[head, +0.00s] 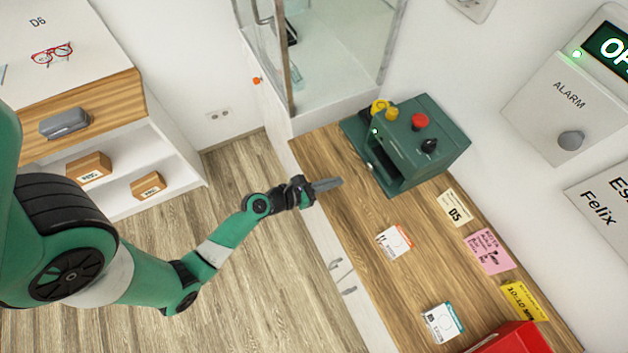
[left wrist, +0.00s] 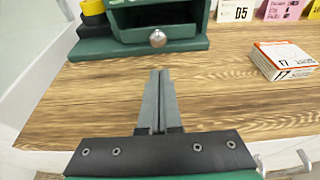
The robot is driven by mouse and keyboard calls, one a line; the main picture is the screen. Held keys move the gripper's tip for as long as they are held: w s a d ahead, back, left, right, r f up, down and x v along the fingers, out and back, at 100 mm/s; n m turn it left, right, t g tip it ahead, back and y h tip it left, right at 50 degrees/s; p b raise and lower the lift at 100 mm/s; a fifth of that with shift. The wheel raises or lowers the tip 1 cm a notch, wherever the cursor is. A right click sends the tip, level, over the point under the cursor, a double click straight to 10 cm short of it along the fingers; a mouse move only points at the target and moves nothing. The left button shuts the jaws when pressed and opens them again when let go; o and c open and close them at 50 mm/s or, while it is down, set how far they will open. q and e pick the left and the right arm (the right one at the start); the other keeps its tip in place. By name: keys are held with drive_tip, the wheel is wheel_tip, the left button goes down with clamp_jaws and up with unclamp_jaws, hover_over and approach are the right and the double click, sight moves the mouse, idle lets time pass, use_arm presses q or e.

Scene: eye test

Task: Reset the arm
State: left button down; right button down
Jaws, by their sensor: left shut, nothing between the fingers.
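My left arm (head: 215,248) is green and reaches in from the left in the head view. Its gripper (head: 338,183) is shut and empty, over the left edge of the wooden counter (head: 362,232). In the left wrist view the two grey fingers of the gripper (left wrist: 159,75) lie together, pointing toward the green machine (left wrist: 150,47). The fingers are apart from the machine. My right gripper is in neither view.
The green machine (head: 440,150) with red, black and yellow knobs stands at the back of the counter. Small boxes (head: 394,241) (head: 441,322), note cards (head: 488,251) and a red object (head: 512,341) lie to the right. A glass case (head: 330,80) stands behind. Open floor lies left.

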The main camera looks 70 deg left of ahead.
use_arm(q)
drive_tip(key=v, duration=0.5)
drive_tip(key=shift+s+r+p, duration=0.1)
drive_tip(key=shift+r+p, duration=0.1)
drive_tip(key=shift+p, duration=0.15)
drive_tip(key=shift+d, duration=0.15)
